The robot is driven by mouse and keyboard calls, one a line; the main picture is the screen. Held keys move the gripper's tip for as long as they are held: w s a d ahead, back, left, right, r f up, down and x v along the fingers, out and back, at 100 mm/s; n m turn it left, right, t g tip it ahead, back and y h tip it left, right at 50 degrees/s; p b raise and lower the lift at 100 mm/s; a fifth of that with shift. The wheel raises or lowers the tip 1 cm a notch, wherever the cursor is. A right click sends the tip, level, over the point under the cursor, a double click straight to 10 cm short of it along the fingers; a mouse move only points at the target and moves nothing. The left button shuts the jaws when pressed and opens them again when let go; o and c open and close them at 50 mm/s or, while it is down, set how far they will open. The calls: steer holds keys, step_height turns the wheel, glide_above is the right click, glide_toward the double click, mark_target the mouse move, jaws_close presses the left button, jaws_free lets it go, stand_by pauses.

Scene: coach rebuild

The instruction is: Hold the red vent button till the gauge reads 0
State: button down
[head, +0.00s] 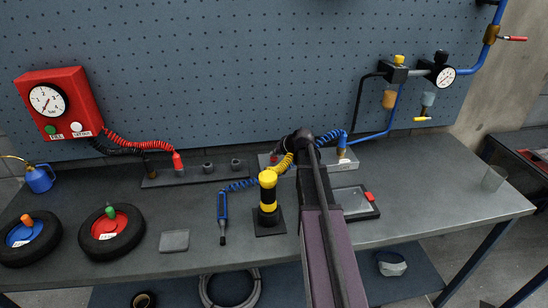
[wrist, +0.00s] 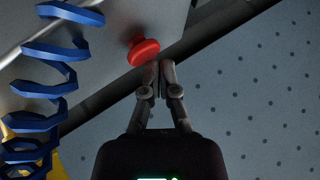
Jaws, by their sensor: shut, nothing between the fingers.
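The red vent button (wrist: 143,51) stands out from the edge of a grey block (wrist: 115,35) in the wrist view. My gripper (wrist: 160,78) is shut and empty, with its fingertips just beside the button's lower right rim. I cannot tell whether they touch it. In the head view my arm hides most of that area. A round white gauge (head: 444,76) is on the regulator at the upper right. Another gauge (head: 48,100) is on the red box (head: 85,92) at the left. Both needles are too small to read surely.
A coiled blue hose (wrist: 50,65) hangs at the left of the wrist view. On the bench (head: 185,258) are two wheels (head: 112,229), (head: 24,238), a black-and-yellow post (head: 268,198), a blue tool (head: 222,212) and a tray (head: 356,202). The bench's right part is mostly clear.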

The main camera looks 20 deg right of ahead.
mark_target(274, 159)
steer(key=shift+r, duration=0.5)
steer(key=shift+p, duration=0.35)
step_height(274, 159, up, 5)
steer(key=p, duration=0.5)
steer(key=shift+s+a, duration=0.1)
steer(key=shift+a, duration=0.05)
stand_by(0.4)
